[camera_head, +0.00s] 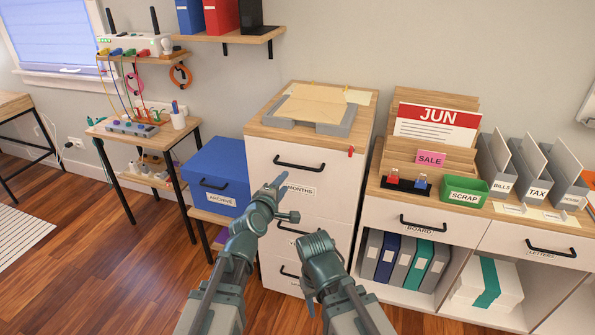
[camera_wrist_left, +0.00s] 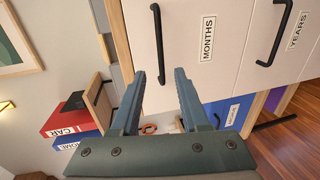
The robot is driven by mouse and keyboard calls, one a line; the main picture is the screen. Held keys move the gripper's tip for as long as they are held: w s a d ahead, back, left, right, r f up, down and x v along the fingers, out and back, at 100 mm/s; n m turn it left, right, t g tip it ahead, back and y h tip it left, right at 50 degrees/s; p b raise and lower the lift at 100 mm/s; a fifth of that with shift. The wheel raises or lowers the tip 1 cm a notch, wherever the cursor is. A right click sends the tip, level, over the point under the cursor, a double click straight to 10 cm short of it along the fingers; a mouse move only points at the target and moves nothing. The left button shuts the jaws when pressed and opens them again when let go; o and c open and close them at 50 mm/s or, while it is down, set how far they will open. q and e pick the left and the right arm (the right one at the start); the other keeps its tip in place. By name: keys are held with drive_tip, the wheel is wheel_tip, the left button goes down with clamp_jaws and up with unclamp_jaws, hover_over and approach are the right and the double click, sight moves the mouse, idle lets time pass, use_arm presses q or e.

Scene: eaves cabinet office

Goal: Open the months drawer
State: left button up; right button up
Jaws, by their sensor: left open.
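The months drawer (camera_head: 265,175) is the white top drawer of the wood-topped cabinet, labelled MONTHS, and looks shut. Its black bar handle (camera_head: 299,163) sits above the label; in the left wrist view the handle (camera_wrist_left: 158,45) appears upright, with its lower end between the fingertips in the picture. My left gripper (camera_head: 286,198) is open and empty, in front of the drawer, below the handle in the head view. It also shows in the left wrist view (camera_wrist_left: 161,72), fingers apart, not visibly touching the handle. My right gripper (camera_head: 309,290) is low in front of the cabinet; its jaws cannot be made out.
A blue ARCHIVE box (camera_head: 217,176) stands left of the cabinet. A grey tray (camera_head: 328,124) lies on the cabinet top. A sideboard (camera_head: 393,212) with a green SCRAP bin (camera_head: 463,192) stands to the right. Wooden floor (camera_head: 110,255) is open at the left.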

sight(297, 167)
use_arm(q)
drive_tip(key=b+x, duration=0.2)
drive_tip(key=x, duration=1.1)
drive_tip(key=shift+w+d+b, duration=0.15)
drive_tip(key=shift+w+b, duration=0.2)
drive_tip(key=shift+b, duration=0.05)
clamp_jaws()
idle(0.9)
